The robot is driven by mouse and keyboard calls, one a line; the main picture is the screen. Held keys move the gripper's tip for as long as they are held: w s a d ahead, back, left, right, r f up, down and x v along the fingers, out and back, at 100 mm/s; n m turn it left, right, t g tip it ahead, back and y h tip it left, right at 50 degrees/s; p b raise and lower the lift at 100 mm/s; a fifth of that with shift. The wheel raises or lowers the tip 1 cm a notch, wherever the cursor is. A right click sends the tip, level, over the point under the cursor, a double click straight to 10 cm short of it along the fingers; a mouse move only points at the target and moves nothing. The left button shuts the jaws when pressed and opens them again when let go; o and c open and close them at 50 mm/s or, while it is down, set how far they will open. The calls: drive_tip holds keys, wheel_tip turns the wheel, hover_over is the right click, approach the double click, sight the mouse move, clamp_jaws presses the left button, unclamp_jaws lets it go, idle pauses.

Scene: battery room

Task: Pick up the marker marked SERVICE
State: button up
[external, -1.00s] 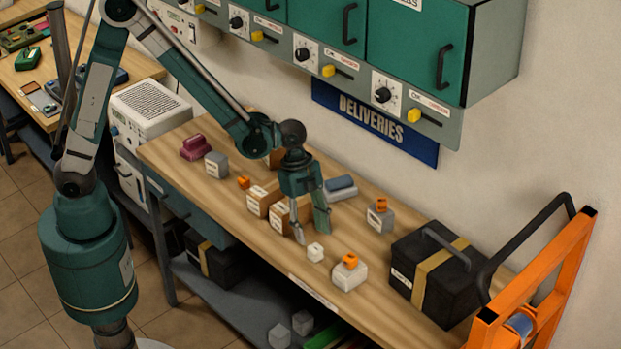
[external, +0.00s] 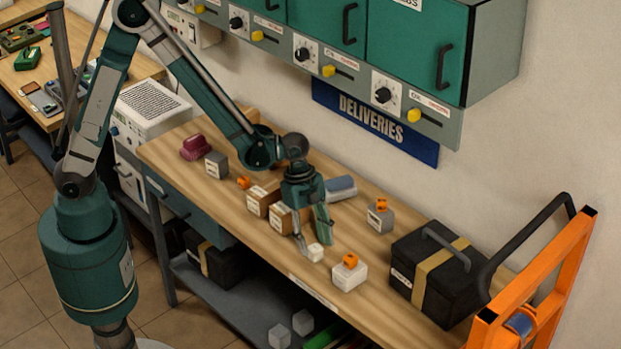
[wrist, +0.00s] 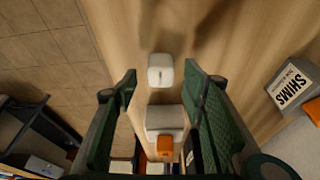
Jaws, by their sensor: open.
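No SERVICE lettering is readable on any piece, so I cannot tell whether this block is the marker. My gripper (external: 315,245) is open and points down at the bench, with the small block by its fingertips. In the wrist view, the block shows between the two fingers of my gripper (wrist: 160,74), apart from both. A larger white block (external: 349,277) with an orange piece (external: 351,261) on top stands just to the right.
Cardboard boxes (external: 262,198) stand close left of my gripper. A blue-grey item (external: 341,187) lies behind it. A grey block (external: 380,219) bears an orange piece. A black case (external: 435,275) stands at right. A block labelled SHIMS (wrist: 295,86) shows in the wrist view.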

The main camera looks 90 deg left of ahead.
drive_tip(key=shift+x, duration=1.35)
drive_tip(key=c, duration=0.9)
